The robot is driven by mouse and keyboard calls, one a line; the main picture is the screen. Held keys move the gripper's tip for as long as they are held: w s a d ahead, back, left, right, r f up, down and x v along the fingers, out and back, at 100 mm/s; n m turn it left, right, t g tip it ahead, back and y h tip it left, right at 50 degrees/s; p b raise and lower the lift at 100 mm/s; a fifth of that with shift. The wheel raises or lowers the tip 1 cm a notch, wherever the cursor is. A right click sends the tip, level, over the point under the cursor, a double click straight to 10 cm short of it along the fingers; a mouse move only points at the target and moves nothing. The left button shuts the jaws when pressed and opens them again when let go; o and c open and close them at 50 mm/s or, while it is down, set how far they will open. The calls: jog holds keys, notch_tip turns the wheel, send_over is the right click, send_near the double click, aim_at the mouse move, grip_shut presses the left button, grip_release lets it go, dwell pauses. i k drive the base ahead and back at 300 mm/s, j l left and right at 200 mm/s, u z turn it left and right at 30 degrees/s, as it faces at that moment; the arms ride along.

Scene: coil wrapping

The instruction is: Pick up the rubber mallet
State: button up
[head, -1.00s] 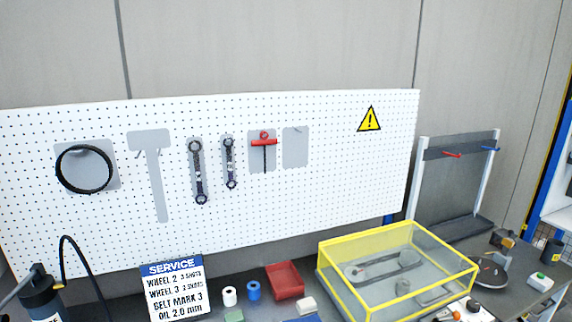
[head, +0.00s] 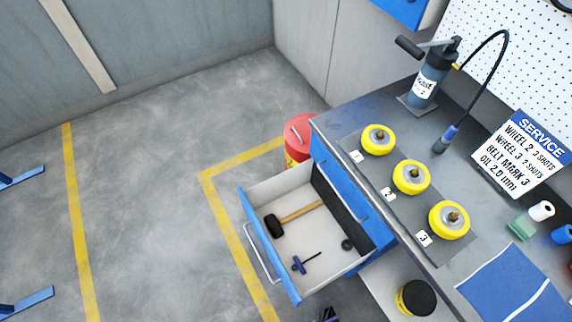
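The rubber mallet (head: 290,218) lies in the open drawer (head: 272,268) of the workbench, at the lower middle of the head view. Its black head is near the drawer's left side and its wooden handle points to the upper right. A dark piece at the bottom edge, below the drawer, is too cut off to identify. My gripper cannot be made out in this view.
The bench top (head: 350,113) holds three yellow wheels (head: 411,177), a grease pump (head: 428,85), a service sign (head: 522,150) and a blue mat (head: 515,287). A red can (head: 299,136) stands behind the drawer. A black-lidded jar (head: 415,297) sits below the top.

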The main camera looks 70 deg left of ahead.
aim_at(275, 228)
jog(key=u, duration=2.5)
jog(key=i+l+u, duration=0.15)
jog(key=k, duration=0.05)
